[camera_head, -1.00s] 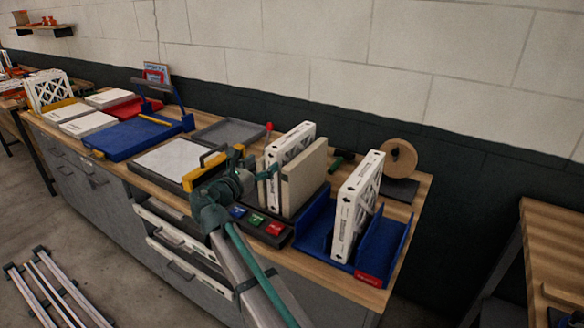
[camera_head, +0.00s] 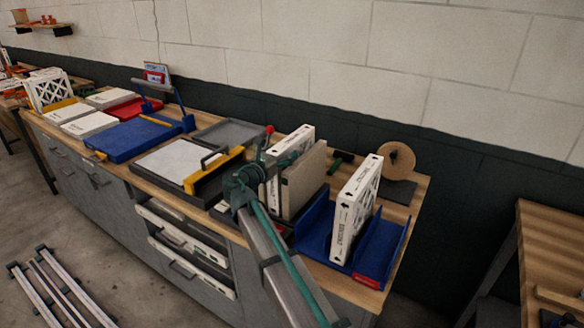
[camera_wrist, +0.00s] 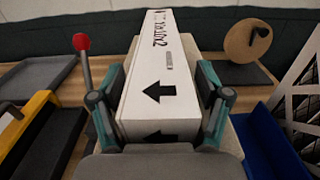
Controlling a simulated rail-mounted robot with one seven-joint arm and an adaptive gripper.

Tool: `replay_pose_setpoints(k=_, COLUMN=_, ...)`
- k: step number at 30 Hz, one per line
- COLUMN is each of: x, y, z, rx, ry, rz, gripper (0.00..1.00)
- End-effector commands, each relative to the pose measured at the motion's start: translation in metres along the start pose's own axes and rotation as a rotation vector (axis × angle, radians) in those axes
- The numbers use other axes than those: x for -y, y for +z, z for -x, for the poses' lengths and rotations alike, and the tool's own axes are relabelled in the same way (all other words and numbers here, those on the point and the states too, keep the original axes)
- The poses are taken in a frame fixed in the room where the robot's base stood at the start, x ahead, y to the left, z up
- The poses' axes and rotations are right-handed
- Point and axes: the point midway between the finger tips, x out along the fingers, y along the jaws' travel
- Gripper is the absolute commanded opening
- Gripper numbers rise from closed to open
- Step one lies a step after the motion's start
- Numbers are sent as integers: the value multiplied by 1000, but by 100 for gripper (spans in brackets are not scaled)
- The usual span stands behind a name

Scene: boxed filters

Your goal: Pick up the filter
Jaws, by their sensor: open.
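A white boxed filter (camera_head: 303,139) stands upright on the bench, beside a beige panel (camera_head: 304,180). In the wrist view the filter (camera_wrist: 158,62) has black arrows and handwritten-style lettering on its narrow side. My gripper (camera_wrist: 160,88) is open, with one finger on each side of the filter. Whether the pads touch it is not clear. In the head view my gripper (camera_head: 272,168) is at the near side of the filter and hides part of it. A second white filter (camera_head: 352,212) stands in a blue holder (camera_head: 392,240) to the right.
A grey tray with a yellow-handled part (camera_head: 214,168) lies left of the filter, with a red-knobbed lever (camera_head: 267,136) close by. A tan roll (camera_head: 397,158) stands behind at right. A blue tray (camera_head: 128,140) and white boxes (camera_head: 88,125) lie farther left.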

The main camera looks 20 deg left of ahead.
Motion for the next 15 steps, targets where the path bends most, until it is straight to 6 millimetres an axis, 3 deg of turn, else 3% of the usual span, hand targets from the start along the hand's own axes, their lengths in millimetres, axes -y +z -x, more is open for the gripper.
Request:
replay_pose_setpoints(k=6, x=0, y=0, z=-1, rx=0, ry=1, rz=0, gripper=76)
replay_pose_setpoints(k=15, x=0, y=0, z=-1, rx=0, ry=1, rz=0, gripper=26)
